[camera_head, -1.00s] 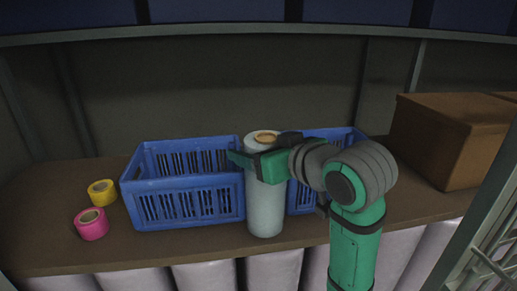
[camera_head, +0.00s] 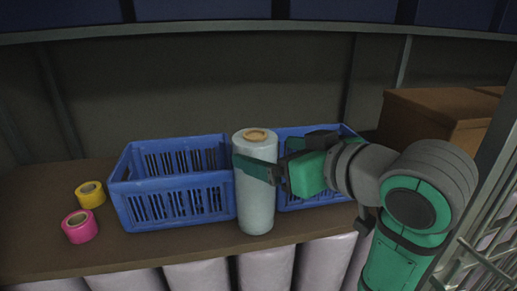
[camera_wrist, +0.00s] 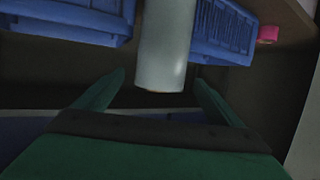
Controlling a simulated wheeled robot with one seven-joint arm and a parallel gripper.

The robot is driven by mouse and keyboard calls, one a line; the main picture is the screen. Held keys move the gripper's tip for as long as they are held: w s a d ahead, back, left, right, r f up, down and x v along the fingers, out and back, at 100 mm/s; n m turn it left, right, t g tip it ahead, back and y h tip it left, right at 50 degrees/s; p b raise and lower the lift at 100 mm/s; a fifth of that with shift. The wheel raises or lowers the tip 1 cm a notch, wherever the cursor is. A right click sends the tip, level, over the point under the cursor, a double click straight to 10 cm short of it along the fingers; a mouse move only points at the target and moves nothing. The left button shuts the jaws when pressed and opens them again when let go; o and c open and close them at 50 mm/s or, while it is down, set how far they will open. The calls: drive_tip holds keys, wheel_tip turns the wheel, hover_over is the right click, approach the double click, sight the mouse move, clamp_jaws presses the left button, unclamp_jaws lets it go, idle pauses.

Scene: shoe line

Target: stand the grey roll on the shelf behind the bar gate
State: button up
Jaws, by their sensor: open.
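The grey roll (camera_head: 256,200) stands upright at the shelf's front edge, in front of the gap between two blue crates. Its top shows a tan core. My gripper (camera_head: 256,167) reaches in from the right near the top of the roll, and one finger crosses in front of it. The other finger is hidden in the head view. In the wrist view my gripper (camera_wrist: 160,77) is open, with a fingertip on each side of the roll (camera_wrist: 165,45); I cannot tell whether either touches. The bar gate (camera_head: 487,262) is at the right edge, with its metal bars partly cut off.
The left blue crate (camera_head: 178,207) and right blue crate (camera_head: 318,201) stand close behind the roll on the brown shelf (camera_head: 45,240). Yellow tape (camera_head: 90,195) and pink tape (camera_head: 79,228) lie at left. A brown box (camera_head: 435,122) is at right. White rolls (camera_head: 197,276) stand below.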

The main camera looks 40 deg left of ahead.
drive_tip(key=shift+v, duration=1.3)
drive_tip(key=shift+a, duration=0.1)
